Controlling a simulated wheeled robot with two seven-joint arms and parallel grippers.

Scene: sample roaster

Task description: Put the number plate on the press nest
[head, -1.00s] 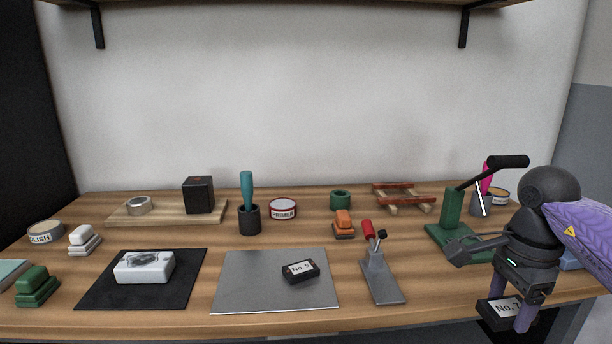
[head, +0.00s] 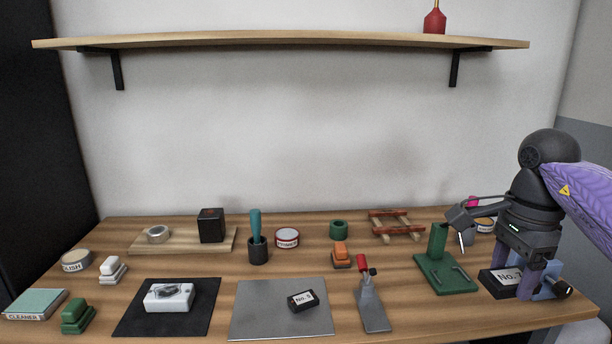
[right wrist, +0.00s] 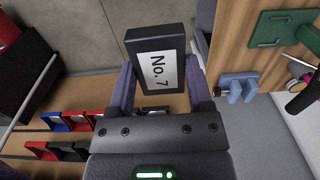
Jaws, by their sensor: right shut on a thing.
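My right gripper (head: 527,282) is shut on a black number plate (head: 499,281) with a white label reading "No. 7". The plate also shows between the fingers in the right wrist view (right wrist: 157,70), label facing the camera. A green press (head: 438,241) stands at the right of the bench. Its green base plate (head: 436,279) has small raised parts that look like the nest. It also shows in the right wrist view (right wrist: 270,28). The held plate is right of this base in the head view, apart from it. Its height above the bench is unclear. My left gripper is not in view.
A second black plate, "No. 5" (head: 301,301), lies on a grey mat (head: 255,318). A blue fixture (right wrist: 238,88) is near the press. A grey stand with a red handle (head: 371,308) is left of the press. A shelf (head: 280,41) hangs above.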

